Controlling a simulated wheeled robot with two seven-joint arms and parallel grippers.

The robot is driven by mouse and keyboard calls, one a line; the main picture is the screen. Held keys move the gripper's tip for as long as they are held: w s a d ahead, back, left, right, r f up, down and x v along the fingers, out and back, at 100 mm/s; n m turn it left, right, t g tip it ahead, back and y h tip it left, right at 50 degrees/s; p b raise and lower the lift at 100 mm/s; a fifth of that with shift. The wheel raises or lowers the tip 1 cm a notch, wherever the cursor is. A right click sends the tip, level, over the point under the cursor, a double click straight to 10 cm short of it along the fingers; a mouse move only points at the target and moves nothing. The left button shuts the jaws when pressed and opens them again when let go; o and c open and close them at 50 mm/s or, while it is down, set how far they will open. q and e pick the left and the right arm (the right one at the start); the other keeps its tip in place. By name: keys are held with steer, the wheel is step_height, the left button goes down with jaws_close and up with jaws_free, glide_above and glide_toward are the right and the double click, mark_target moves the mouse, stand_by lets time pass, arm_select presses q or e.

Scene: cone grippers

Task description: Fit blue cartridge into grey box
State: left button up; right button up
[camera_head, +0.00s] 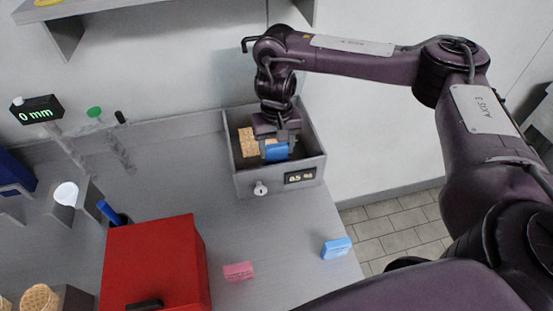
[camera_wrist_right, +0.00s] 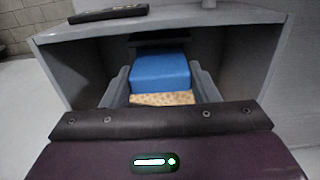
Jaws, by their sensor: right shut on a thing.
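The grey box (camera_head: 313,165) stands open at the top, at the back of the counter, with a small display and a round knob on its front. My right gripper (camera_head: 275,144) reaches down into it from above, shut on the blue cartridge (camera_head: 277,153). In the right wrist view the blue cartridge (camera_wrist_right: 160,72) sits between the two grey fingers, inside the walls of the grey box (camera_wrist_right: 85,60). A tan, speckled piece (camera_wrist_right: 162,99) shows beside it there. Whether the cartridge touches the box floor is hidden. My left gripper is not in view.
A tan block (camera_head: 248,142) is in the box, left of the gripper. A lighter blue block (camera_head: 336,248) and a pink block (camera_head: 239,271) lie on the counter in front. A red box (camera_head: 155,262) stands at front left. The counter's right edge drops to a tiled floor.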

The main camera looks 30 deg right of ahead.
mark_target(276, 157)
step_height(276, 157, down, 4)
steer(key=shift+s+f+b, duration=0.1)
steer(key=shift+b, duration=0.5)
steer(key=shift+f, duration=0.1)
steer(key=o, duration=1)
step_height(276, 157, up, 12)
steer(key=p, duration=0.3)
